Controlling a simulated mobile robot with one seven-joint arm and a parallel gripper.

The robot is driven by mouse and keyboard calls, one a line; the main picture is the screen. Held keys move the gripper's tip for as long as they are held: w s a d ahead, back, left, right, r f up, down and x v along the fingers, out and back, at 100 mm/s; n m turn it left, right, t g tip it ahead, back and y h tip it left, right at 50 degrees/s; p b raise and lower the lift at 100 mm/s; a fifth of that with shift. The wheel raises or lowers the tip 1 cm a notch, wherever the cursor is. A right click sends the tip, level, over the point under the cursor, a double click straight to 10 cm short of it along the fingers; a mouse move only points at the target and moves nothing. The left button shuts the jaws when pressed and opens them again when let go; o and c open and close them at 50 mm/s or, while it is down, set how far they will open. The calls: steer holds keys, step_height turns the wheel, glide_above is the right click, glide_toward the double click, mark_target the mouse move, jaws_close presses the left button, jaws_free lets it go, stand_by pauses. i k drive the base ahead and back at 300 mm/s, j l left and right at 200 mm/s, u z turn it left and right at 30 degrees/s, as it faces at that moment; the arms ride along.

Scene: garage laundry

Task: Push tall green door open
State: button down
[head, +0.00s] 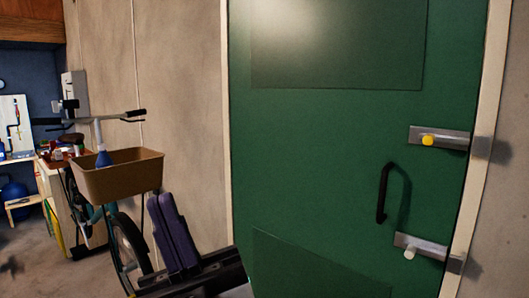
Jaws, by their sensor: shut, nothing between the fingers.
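The tall green door (310,150) fills the right half of the head view and looks closed in its pale frame. A black pull handle (383,192) is on its right side. A metal latch with a yellow knob (428,140) is above the handle's level, and one with a white knob (409,253) is below it. Both reach the right edge of the door. My gripper (164,202) is at the lower middle left, its two dark fingers together and pointing up. It is empty and appears left of the door, with no visible contact.
A bicycle with a brown basket (118,180) stands at the left, behind my gripper in the picture. A bare wall (185,80) lies between it and the door. A workbench area with a blue round container (14,193) is at the far left.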

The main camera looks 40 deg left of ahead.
mark_target(332, 101)
steer(key=u, duration=0.95)
steer(key=i+l+z, duration=0.1)
steer(key=l+z, duration=0.2)
